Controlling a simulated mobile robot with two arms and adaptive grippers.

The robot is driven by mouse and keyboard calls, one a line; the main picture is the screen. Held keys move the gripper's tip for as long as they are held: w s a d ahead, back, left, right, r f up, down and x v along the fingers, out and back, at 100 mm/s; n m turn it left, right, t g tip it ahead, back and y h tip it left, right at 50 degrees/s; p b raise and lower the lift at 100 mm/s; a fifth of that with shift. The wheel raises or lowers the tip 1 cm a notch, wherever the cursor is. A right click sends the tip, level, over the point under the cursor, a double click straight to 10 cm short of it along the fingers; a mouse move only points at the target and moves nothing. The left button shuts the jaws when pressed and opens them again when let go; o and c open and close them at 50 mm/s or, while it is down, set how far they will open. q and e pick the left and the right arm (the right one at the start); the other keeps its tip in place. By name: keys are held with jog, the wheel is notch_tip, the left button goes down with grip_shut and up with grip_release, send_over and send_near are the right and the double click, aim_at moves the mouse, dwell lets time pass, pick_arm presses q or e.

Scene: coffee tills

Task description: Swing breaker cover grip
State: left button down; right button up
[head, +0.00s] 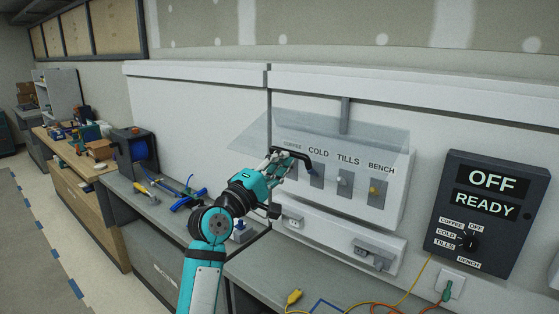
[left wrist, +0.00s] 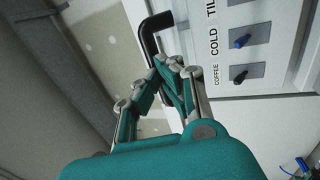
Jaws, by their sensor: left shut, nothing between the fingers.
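The clear breaker cover (head: 245,143) stands raised and tilted out from the white breaker panel (head: 398,203) in the head view. Its black bent grip (head: 304,156) is in front of the panel and also shows in the left wrist view (left wrist: 150,38). My left gripper (head: 280,160) is shut and empty, its fingertips close beside the grip; in the left wrist view they (left wrist: 172,66) meet just below the grip's bend. I cannot tell whether they touch it. My right gripper is not in view.
A dark box reading OFF and READY (head: 489,215) with a knob is on the right wall. Sockets (head: 374,254) sit below the panel. Cables and plugs (head: 293,297) lie on the grey bench. A blue cable reel (head: 139,150) and tools stand left.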

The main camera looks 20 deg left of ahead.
pick_arm(q)
notch_tip(320, 180, down, 2)
jog(key=shift+w+d+f, duration=0.1)
jog(key=shift+d, duration=0.05)
jog(key=shift+b, duration=0.3)
jog(key=f+b, duration=0.2)
jog(key=f, duration=0.1)
jog(key=f+b, duration=0.2)
jog(key=shift+w+f, duration=0.1)
jog(key=shift+w, duration=0.2)
jog(key=w+d+f+b, duration=0.1)
jog(key=w+f+b, duration=0.2)
jog(key=f+b, duration=0.1)
jog(key=shift+f, duration=0.7)
